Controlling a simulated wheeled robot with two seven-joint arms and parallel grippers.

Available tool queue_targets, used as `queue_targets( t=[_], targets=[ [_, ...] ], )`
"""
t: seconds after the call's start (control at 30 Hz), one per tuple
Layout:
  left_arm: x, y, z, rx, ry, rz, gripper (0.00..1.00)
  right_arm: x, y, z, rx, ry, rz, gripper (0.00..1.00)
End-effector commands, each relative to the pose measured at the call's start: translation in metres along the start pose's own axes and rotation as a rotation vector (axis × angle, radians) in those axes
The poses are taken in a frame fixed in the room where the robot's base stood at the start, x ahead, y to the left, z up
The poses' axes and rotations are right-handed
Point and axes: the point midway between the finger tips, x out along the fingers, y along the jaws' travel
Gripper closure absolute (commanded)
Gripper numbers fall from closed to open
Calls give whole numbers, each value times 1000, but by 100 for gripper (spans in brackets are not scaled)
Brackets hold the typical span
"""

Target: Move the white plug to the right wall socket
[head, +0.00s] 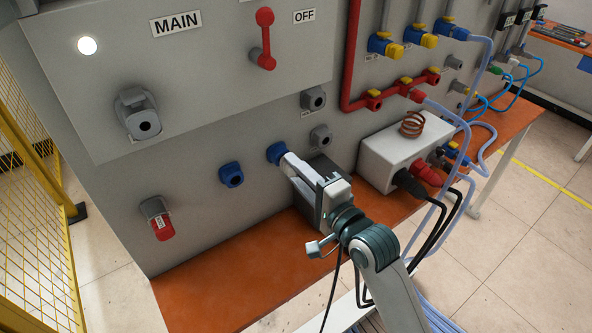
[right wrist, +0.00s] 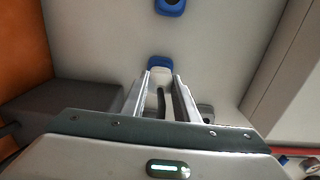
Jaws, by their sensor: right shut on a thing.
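Two blue wall sockets are on the grey panel in the head view: the left one (head: 231,174) is empty, and the right one (head: 276,152) has my right gripper (head: 290,163) right in front of it. In the right wrist view, the white plug (right wrist: 160,75) is between the fingertips of my right gripper (right wrist: 160,82), which is shut on it. The plug's front meets the blue socket (right wrist: 160,63); how deep it sits is hidden. The other blue socket (right wrist: 170,6) shows at the top edge. My left gripper is not in view.
A dark grey box (head: 312,203) stands on the orange shelf (head: 215,295) beneath my gripper. A white box with a copper coil (head: 412,124) and cables stands to the right. The panel's upper section (head: 200,70) juts out above.

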Motion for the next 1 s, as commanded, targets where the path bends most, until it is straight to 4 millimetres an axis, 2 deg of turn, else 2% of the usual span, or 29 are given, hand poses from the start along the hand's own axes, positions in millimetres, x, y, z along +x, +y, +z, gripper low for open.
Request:
queue_targets(
  t=[0.43,1.0],
  targets=[
    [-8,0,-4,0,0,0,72,0,0,0,1,0,1,100],
    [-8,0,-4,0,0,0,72,1,0,0,0,0,0,100]
  ],
)
